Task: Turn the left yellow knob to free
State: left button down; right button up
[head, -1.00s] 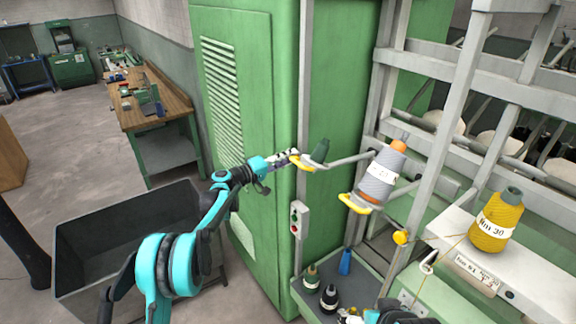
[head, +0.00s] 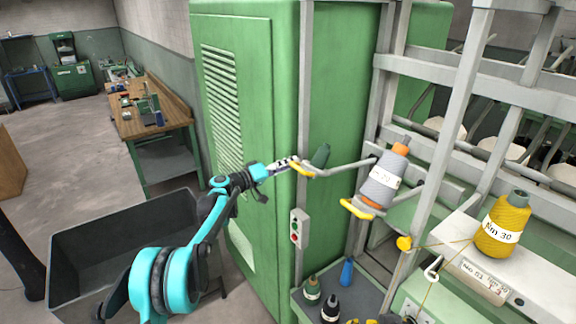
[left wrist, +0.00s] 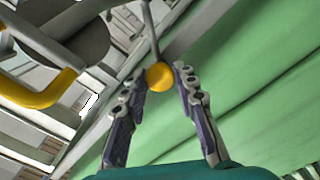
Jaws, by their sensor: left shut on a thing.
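The left yellow knob (left wrist: 160,77) shows as a yellow ball on a thin grey rod in the left wrist view. My left gripper (left wrist: 160,84) is shut on it, with one finger on each side. Another yellow knob (head: 404,243) sits further right on the frame. My right gripper is not in view.
A grey yarn cone (head: 381,184) sits on the middle holder. A yellow yarn cone (head: 502,228) stands on the white rail at right. A green cabinet (head: 240,120) is behind my left arm, and a dark bin (head: 110,235) is below it. Small bottles (head: 330,306) stand on a lower tray.

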pick_arm(q)
jog(key=c, duration=1.2)
grip_release()
jog(key=v, duration=1.2)
